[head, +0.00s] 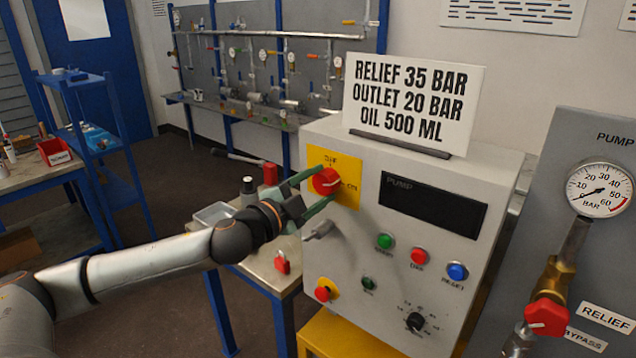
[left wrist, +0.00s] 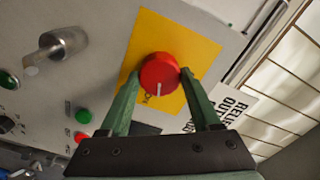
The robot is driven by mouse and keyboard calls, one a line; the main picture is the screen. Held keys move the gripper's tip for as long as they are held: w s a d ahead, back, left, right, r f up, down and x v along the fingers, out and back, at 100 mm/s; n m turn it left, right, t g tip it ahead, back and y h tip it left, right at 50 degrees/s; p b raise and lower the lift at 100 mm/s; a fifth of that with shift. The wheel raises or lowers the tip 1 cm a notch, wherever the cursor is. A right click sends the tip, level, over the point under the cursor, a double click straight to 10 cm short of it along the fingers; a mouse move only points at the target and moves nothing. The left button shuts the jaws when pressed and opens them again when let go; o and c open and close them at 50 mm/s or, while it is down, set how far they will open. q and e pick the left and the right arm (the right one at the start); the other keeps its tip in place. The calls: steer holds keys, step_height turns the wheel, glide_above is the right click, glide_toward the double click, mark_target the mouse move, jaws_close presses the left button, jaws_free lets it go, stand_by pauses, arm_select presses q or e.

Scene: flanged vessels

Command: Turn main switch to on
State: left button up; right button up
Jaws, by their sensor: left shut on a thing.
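The main switch is a red round knob (head: 325,181) on a yellow plate (head: 348,170) at the upper left of the grey control box front. The plate has lettering at the top and "ON" at the right. The white mark on the knob points roughly right, towards "ON", in the head view. In the left wrist view the knob (left wrist: 159,72) sits between green fingers, with its white mark pointing down. My left gripper (head: 323,186) is shut on the knob, one finger on each side; it also shows in the left wrist view (left wrist: 160,82). My right gripper is not in view.
The control box has a dark PUMP display (head: 432,204), several coloured buttons and a grey handle (head: 318,230) below the switch. A sign (head: 414,101) stands on top. A side table (head: 262,268) with a red padlock is behind my left arm. A gauge (head: 599,189) is at right.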

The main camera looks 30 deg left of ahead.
arm_select(q)
steer(key=m, duration=0.3)
steer(key=shift+m, duration=0.5)
steer(key=o, duration=1.4)
